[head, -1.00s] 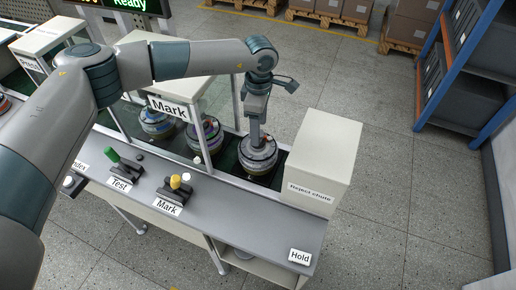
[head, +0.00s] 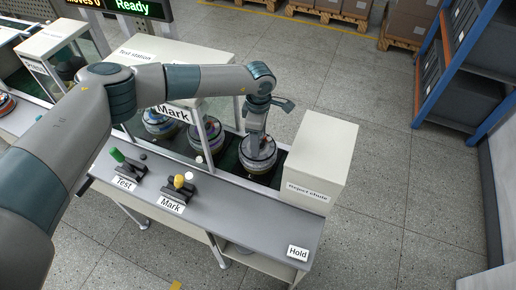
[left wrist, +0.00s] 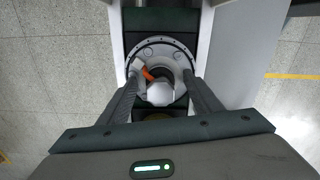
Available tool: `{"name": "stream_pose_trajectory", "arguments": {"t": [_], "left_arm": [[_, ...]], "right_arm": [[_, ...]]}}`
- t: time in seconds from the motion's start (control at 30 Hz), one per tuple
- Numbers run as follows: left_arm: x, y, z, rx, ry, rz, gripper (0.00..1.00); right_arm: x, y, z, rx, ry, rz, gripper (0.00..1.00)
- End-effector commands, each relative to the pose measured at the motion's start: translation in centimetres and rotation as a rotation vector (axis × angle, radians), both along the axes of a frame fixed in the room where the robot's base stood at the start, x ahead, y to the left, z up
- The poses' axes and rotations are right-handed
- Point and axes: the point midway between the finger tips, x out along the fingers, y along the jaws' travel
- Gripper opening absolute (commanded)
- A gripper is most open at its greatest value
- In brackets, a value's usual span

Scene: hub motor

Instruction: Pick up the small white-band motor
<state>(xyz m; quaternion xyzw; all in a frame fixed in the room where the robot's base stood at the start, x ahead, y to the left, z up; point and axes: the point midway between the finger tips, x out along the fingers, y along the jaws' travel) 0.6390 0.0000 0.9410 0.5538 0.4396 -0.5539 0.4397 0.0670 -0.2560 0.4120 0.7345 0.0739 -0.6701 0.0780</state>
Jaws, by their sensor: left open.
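The motor with the pale band (head: 258,158) sits on the dark conveyor at its right end, beside the reject chute. In the left wrist view its round grey housing (left wrist: 178,50) shows, with a white hub and a small orange part in the middle. My left gripper (head: 257,138) points down over this motor. In the left wrist view the left gripper (left wrist: 162,88) is open, its fingers on either side of the white hub. Whether the fingers touch it I cannot tell. My right gripper is not in view.
Two more motors, one bluish (head: 160,124) and one darker (head: 206,138), stand to the left on the conveyor. The cream reject chute (head: 320,150) rises close on the right. The console (head: 235,210) in front carries the Test and Mark levers and a Hold label.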

Motion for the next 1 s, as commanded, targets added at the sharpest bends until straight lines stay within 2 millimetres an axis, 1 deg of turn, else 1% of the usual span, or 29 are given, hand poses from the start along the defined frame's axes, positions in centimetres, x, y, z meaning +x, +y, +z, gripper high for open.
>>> {"name": "stream_pose_trajectory", "arguments": {"t": [0.2, 0.23, 0.27, 0.3, 0.37, 0.4, 0.47, 0.5, 0.8, 1.0], "left_arm": [[0.01, 0.02, 0.03, 0.0, 0.0, 0.0, 0.59], [0.01, 0.02, 0.04, 0.0, 0.0, 0.0, 0.56], [0.02, 0.03, 0.04, 0.0, 0.0, 0.001, 0.49], [0.02, 0.03, 0.04, 0.0, 0.0, 0.001, 0.4], [0.03, 0.02, 0.05, 0.0, 0.0, 0.001, 0.25], [0.03, 0.02, 0.05, 0.0, 0.0, 0.001, 0.16], [0.03, 0.02, 0.05, 0.0, 0.0, 0.001, 0.01], [0.03, 0.02, 0.05, 0.0, 0.0, 0.001, 0.0], [0.16, -0.06, 0.33, -0.002, -0.004, 0.001, 0.0], [0.24, -0.03, 0.85, -0.002, -0.005, 0.001, 0.0]], "right_arm": [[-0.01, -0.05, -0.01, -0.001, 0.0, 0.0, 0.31], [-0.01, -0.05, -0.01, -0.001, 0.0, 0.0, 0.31], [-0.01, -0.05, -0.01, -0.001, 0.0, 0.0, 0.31], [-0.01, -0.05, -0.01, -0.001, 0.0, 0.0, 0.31], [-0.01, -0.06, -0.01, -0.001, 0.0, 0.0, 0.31], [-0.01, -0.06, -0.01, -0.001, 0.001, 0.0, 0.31], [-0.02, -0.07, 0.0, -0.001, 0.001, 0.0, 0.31], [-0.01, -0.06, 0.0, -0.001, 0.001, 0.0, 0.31], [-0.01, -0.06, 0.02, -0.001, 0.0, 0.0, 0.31], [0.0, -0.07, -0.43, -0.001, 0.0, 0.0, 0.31]]}}
